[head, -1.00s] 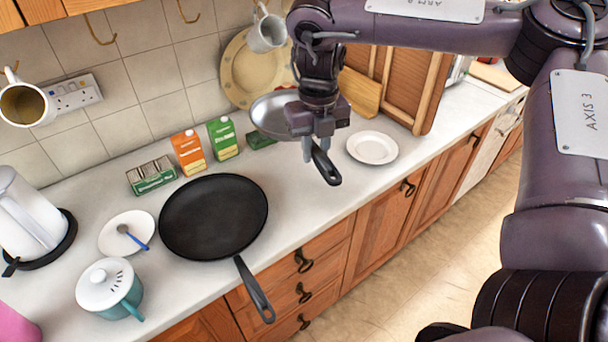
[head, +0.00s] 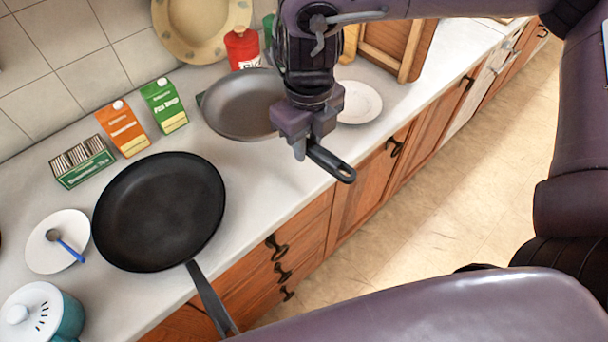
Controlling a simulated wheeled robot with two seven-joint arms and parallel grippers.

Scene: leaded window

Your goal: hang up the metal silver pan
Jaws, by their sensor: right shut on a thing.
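The silver pan (head: 240,106) shows as a round grey pan with a black handle (head: 331,162). My right gripper (head: 306,148) is shut on its handle, and the handle's looped end sticks out to the lower right. The pan's open side faces up and somewhat towards me. It is over the back of the counter, right of the cartons; I cannot tell whether it touches the counter. My gripper and wrist hide its right edge. My left gripper is not in view. No hooks show in this view.
A black frying pan (head: 160,212) lies on the counter, its handle over the front edge. Cartons (head: 123,128), a red bottle (head: 243,50) and a white plate (head: 358,103) stand near the silver pan. A wooden board (head: 398,40) leans behind.

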